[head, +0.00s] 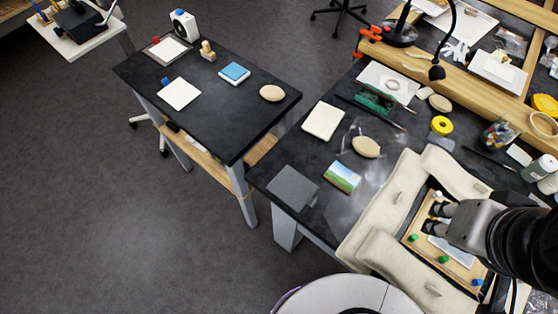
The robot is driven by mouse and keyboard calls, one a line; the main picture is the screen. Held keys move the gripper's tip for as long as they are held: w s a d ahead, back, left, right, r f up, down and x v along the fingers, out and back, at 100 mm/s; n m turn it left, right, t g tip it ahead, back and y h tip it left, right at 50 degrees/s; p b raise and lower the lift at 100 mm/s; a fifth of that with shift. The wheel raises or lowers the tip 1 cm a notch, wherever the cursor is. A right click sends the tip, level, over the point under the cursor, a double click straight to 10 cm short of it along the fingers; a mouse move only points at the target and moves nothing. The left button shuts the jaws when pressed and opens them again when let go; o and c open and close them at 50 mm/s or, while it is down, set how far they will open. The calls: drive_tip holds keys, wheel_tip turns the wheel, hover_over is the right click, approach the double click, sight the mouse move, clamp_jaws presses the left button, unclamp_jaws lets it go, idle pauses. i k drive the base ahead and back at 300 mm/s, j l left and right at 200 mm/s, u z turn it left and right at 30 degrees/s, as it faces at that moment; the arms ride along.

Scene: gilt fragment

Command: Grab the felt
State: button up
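A flat grey square (293,187), which looks like the felt, lies at the near left corner of the dark worktable (312,232). Its whole top shows and nothing lies on it. My gripper (432,218) is at the right, above a wooden board with coloured pegs (459,264), well to the right of the grey square and apart from it. Its two dark fingers are spread with a gap between them, and I see nothing held there. The board lies among pale padded cushions (385,208).
A picture card (342,177), an oval pale object (366,147) and a white square (323,121) lie near the grey square. A smaller dark table (215,115) stands to the left across a gap. Tools and jars crowd the worktable's back right.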

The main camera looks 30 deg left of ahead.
sight(292, 187)
drive_tip(key=j+u, duration=0.1)
drive_tip(key=u, duration=0.65)
drive_tip(key=j+u, duration=0.15)
drive_tip(key=u, duration=0.25)
drive_tip(key=k+l+z, duration=0.15)
drive_tip(key=l+z, duration=0.25)
drive_tip(key=k+l+z, duration=0.15)
drive_tip(key=z, duration=0.2)
